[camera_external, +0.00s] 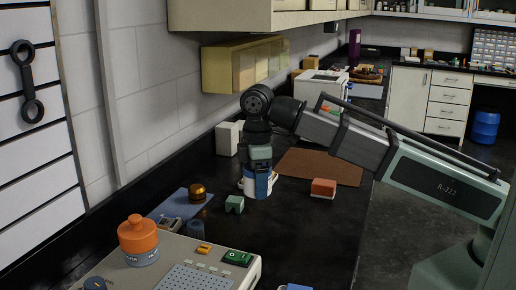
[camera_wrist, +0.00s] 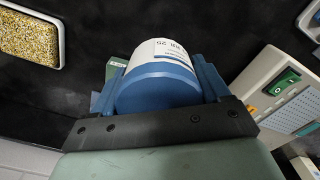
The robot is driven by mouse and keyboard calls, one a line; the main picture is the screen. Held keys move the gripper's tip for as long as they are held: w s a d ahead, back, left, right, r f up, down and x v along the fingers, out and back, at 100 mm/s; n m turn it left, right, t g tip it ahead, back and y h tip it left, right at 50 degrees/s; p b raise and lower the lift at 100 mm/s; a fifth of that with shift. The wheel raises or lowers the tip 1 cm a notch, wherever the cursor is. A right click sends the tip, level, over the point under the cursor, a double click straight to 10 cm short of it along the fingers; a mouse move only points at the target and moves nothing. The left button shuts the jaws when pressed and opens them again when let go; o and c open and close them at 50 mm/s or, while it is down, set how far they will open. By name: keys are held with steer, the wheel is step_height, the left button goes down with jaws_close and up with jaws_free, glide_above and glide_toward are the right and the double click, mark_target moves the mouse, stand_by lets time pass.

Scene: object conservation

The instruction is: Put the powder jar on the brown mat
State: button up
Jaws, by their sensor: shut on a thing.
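A white and blue jar with a printed label (camera_wrist: 170,77) is between the fingers of my gripper (camera_wrist: 158,92), which is shut on it. In the external view the jar (camera_external: 249,186) is partly hidden by my gripper (camera_external: 260,184). It is upright over the black bench, left of the mat; I cannot tell whether it touches the bench. The brown mat (camera_external: 310,168) lies flat behind and to the right of my gripper, partly hidden by my arm. An orange-lidded jar (camera_external: 138,240) stands on the front-left device. I cannot read which jar is the powder jar.
A small green block (camera_external: 234,204) is close in front of the held jar. A red-orange and white block (camera_external: 323,188) stands at the mat's front edge. A device with a green switch (camera_external: 237,258) fills the front left. A white box (camera_external: 227,139) stands by the wall.

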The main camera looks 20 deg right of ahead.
steer(key=w+d+m, duration=0.4)
steer(key=w+d, duration=1.2)
steer(key=d, duration=0.1)
steer(key=n, duration=0.4)
glide_above(326, 166)
steer(key=shift+w+d+f, duration=0.1)
steer(key=shift+d+f, duration=0.05)
steer(key=shift+f, duration=4.5)
steer(key=shift+f, duration=0.1)
steer(key=o, duration=1.2)
steer(key=shift+c, duration=0.2)
step_height(326, 166, up, 12)
